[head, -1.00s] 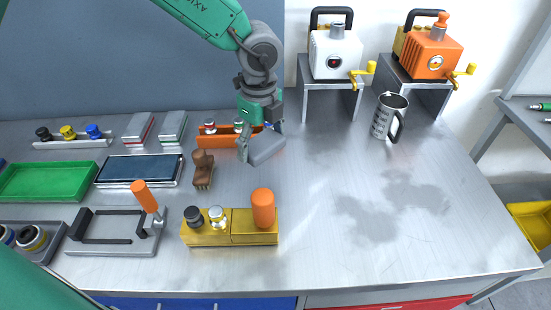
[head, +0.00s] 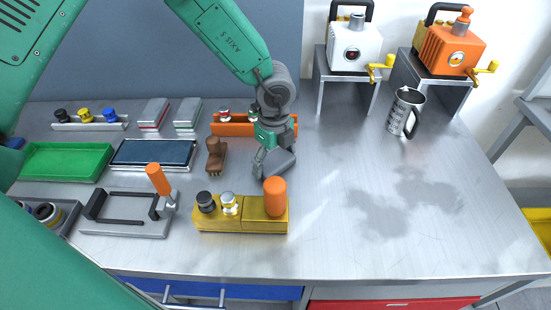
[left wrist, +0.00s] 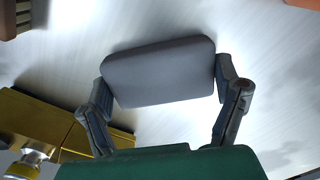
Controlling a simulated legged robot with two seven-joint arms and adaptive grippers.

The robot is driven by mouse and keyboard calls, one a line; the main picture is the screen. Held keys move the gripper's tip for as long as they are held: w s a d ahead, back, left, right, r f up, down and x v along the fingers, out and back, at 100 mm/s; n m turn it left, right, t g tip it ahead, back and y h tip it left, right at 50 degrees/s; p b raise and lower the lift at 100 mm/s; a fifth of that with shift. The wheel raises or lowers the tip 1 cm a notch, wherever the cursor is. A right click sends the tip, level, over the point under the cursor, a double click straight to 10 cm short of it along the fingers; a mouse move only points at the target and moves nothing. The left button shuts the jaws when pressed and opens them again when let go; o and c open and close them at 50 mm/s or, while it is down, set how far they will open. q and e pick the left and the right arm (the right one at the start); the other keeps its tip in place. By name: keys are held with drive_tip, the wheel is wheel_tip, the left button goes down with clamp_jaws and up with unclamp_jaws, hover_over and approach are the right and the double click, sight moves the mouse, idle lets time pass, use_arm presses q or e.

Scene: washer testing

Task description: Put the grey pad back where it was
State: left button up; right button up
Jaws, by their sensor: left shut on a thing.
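The grey pad (head: 282,162) is held by my left gripper (head: 272,163) over the middle of the table, between the orange rack and the yellow block. In the left wrist view, the pad (left wrist: 160,75) spans between the two fingers (left wrist: 162,95), one at each short side. Its broad smooth face shows, with rounded corners. I cannot tell for sure whether its lower edge touches the table. My right gripper is not in view.
The yellow block (head: 240,222) with knobs and an orange cylinder (head: 275,196) stands just in front. A brown brush (head: 216,155) is to the left, an orange rack (head: 232,129) behind. Two grey-topped pads (head: 152,113) lie farther left. The table's right side (head: 350,215) is mostly clear.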

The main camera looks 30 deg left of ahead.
sight(274, 159)
use_arm(q)
drive_tip(key=shift+a+f, duration=0.15)
drive_tip(key=shift+a, duration=0.2)
drive_tip(key=o, duration=1.1)
drive_tip(key=shift+a, duration=0.35)
drive_tip(key=shift+a+f, duration=0.1)
drive_tip(key=shift+a, duration=0.3)
drive_tip(key=r, duration=0.2)
drive_tip(key=d+r, duration=0.2)
drive_tip(key=r, duration=0.1)
drive_tip(key=shift+r, duration=0.3)
drive_tip(key=shift+a+r+p, duration=0.15)
drive_tip(key=shift+r+p, duration=0.2)
drive_tip(key=shift+r, duration=3.05)
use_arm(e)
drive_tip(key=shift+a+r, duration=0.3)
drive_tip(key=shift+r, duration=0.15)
